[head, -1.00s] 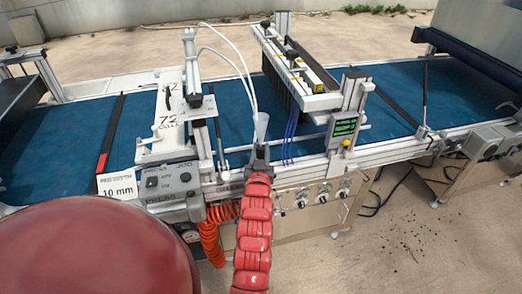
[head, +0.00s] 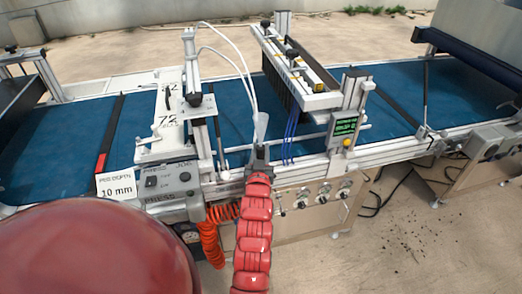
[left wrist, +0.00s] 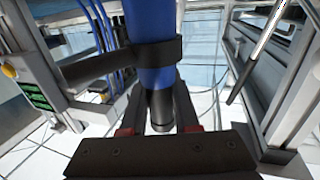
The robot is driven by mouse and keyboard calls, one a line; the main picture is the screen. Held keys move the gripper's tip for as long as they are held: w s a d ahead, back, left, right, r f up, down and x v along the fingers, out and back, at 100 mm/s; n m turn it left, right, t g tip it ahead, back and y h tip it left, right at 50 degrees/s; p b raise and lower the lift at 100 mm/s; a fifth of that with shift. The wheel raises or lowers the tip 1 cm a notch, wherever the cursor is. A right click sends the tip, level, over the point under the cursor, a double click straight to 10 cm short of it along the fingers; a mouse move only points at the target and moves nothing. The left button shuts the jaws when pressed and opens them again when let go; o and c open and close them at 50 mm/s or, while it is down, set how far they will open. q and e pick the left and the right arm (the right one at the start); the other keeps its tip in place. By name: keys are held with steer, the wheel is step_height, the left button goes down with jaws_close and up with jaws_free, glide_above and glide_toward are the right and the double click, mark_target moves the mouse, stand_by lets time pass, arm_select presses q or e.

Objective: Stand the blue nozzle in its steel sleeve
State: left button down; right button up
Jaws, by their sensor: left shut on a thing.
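In the left wrist view the blue nozzle (left wrist: 151,72) is an upright blue tube with a dark lower end. My left gripper (left wrist: 160,122) is shut on that dark end. A dark ring (left wrist: 155,51) on a bar coming from the left crosses the blue tube; it looks like the steel sleeve, but I cannot tell how the nozzle is seated in it. In the head view my left gripper (head: 258,158) is at the front edge of the machine, under a pale cone (head: 261,127). The nozzle's blue part is not clear there. My right gripper is not in view.
The blue conveyor belt (head: 60,140) runs across behind the gripper. A brush unit (head: 300,75) and a small green display (head: 345,126) stand to the right. White hoses (head: 235,50) hang above the cone. A white press plate (head: 160,125) stands to the left.

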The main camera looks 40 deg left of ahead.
arm_select(q)
steer(key=shift+f+b, duration=0.35)
steer(key=c, duration=0.6)
jaws_free()
steer(key=shift+p+v, duration=2.45)
steer(key=shift+v, duration=6.3)
